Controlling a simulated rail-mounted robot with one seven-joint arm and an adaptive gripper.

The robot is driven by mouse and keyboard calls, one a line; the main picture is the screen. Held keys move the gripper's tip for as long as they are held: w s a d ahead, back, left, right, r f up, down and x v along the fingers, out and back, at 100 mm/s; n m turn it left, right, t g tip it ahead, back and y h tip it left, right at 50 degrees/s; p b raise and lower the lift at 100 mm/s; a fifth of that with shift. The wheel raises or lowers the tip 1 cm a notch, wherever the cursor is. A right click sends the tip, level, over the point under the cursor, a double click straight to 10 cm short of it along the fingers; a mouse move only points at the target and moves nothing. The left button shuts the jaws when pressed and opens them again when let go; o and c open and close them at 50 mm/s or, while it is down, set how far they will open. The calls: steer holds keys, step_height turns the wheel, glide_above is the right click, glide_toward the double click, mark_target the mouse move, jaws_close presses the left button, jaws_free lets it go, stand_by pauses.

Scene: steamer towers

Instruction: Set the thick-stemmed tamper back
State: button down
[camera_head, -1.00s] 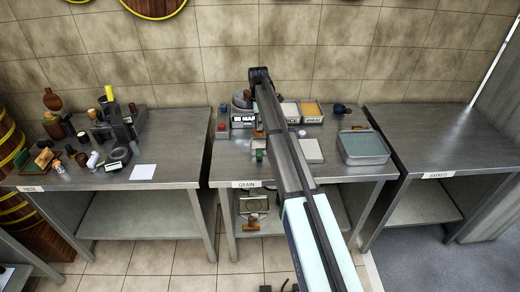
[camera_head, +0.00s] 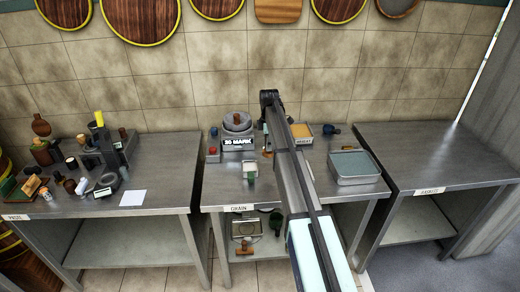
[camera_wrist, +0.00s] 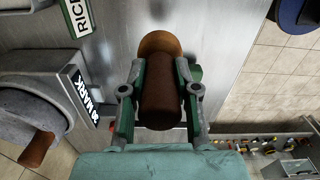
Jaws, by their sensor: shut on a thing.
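In the wrist view, my gripper (camera_wrist: 158,75) is shut on a brown tamper (camera_wrist: 160,98) with a thick, round stem. Its wider, lighter brown end (camera_wrist: 160,44) shows beyond the fingers. In the head view, a small orange-brown part, probably of the tamper (camera_head: 267,153), shows beside my arm over the grain table (camera_head: 225,190). My arm hides most of the gripper there. I cannot tell whether the tamper touches the table.
A grey mill (camera_head: 238,137) marked "MARK" stands left of my arm; it fills the wrist view's left side (camera_wrist: 40,95). A green-and-white item (camera_head: 250,170), a labelled bin (camera_head: 302,140), a blue mug (camera_head: 329,129) and a metal tray (camera_head: 357,181) are nearby. The right table (camera_head: 420,155) is bare.

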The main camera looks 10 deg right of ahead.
steer(key=s+d+m, duration=0.3)
steer(key=s+d, duration=0.2)
steer(key=d, duration=0.7)
steer(key=shift+s+d+r, duration=0.15)
steer(key=shift+s+d, duration=0.1)
steer(key=shift+s, duration=0.1)
steer(key=shift+f+b, duration=1.05)
steer(key=shift+f, duration=1.95)
steer(key=shift+f, duration=0.55)
steer(key=c, duration=0.8)
jaws_free()
